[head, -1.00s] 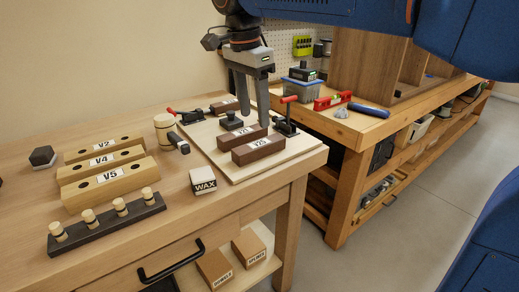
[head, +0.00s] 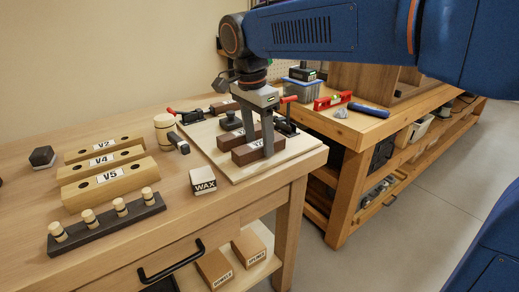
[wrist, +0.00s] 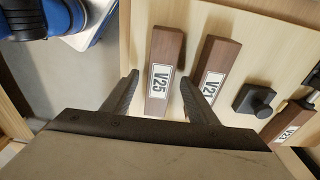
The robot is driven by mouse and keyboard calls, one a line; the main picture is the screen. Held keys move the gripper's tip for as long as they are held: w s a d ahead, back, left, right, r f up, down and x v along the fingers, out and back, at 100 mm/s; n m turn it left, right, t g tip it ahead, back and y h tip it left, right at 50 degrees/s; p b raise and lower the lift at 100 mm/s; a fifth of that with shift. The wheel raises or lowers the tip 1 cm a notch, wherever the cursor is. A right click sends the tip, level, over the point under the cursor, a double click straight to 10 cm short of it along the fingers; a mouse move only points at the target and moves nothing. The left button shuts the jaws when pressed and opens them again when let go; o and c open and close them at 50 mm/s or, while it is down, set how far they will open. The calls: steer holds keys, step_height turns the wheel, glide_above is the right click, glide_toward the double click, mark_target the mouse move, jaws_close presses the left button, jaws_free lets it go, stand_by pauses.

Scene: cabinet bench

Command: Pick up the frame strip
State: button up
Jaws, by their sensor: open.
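Dark brown wooden strips with white labels lie on a pale board (head: 222,172); I take them for the frame strips. The right finger is in the gap toward V21. In the head view my gripper (head: 258,141) hides part of both strips.
Red-handled clamps (head: 286,124) and a dark knobbed block (wrist: 254,100) are on the board. A mallet (head: 164,130), a wax block (head: 203,181), light V-labelled blocks (head: 105,184) and a peg rack (head: 107,223) stand left. A second bench (head: 352,130) is at right.

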steer(key=c, duration=1.2)
